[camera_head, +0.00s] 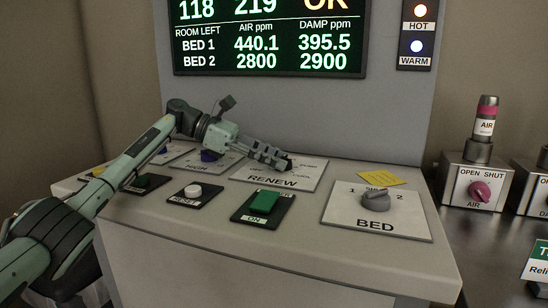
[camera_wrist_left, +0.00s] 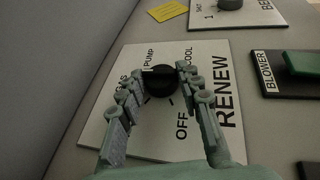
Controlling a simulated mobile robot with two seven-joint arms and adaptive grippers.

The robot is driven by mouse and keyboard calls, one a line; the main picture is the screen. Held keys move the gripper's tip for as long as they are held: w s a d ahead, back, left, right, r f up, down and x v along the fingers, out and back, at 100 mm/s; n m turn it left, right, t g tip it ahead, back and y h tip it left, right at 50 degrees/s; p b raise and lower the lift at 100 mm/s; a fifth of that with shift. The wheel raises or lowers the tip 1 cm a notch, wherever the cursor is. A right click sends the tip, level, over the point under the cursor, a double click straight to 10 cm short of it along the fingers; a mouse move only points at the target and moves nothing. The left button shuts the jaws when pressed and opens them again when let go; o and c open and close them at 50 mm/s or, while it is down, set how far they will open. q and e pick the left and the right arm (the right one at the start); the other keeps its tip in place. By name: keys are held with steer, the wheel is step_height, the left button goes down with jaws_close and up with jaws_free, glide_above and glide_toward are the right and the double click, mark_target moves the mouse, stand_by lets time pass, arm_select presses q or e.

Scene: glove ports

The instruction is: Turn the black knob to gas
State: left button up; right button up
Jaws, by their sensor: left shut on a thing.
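The black knob (camera_wrist_left: 160,84) sits on the white RENEW plate (camera_wrist_left: 97,137), which also shows in the head view (camera_head: 257,173). In the wrist view the plate has the labels OFF, PUMP, COOL and one partly covered that ends in "AS". My left gripper (camera_head: 281,162) reaches over the plate from the left. In the wrist view its fingertips (camera_wrist_left: 157,76) close on opposite sides of the knob. The gripper hides most of the knob in the head view. I cannot tell which label the knob points to. My right gripper is out of view.
The grey BED knob (camera_head: 375,200) is on a plate to the right, near a yellow note (camera_head: 381,177). A green button (camera_head: 264,202) and a white RESET button (camera_head: 193,191) lie in front. A lit display (camera_head: 268,40) stands behind. AIR valve (camera_head: 479,190) is farther right.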

arm_select(q)
steer(key=shift+f, duration=0.1)
steer(key=o, duration=1.2)
steer(key=shift+c, duration=0.2)
steer(key=shift+a, duration=0.15)
steer(key=v, duration=1)
steer(key=shift+a+r, duration=0.1)
steer(key=shift+r, duration=0.15)
steer(key=shift+a+r, duration=0.25)
steer(key=shift+a, duration=0.4)
